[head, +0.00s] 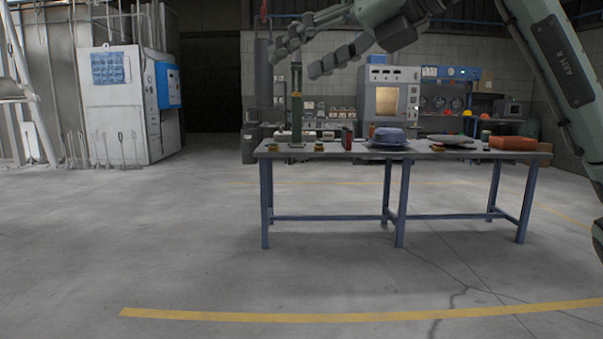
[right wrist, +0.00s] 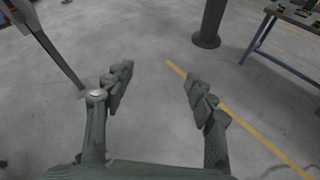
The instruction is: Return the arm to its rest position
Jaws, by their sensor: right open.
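My right arm (head: 560,75) comes in from the upper right of the head view and bends at the top. Its gripper (head: 298,55) points left, high in the picture, in front of the background above the table. The fingers are apart with nothing between them. In the right wrist view the same gripper (right wrist: 158,92) is open over bare concrete floor. My left gripper is not in either view.
A long table (head: 330,152) with blue legs stands ahead, bearing a blue pot-like item (head: 389,137), an orange box (head: 513,143) and small things. Bare floor (head: 200,235) lies before it, with a yellow line (head: 350,317). A grey cabinet (head: 120,110) stands left.

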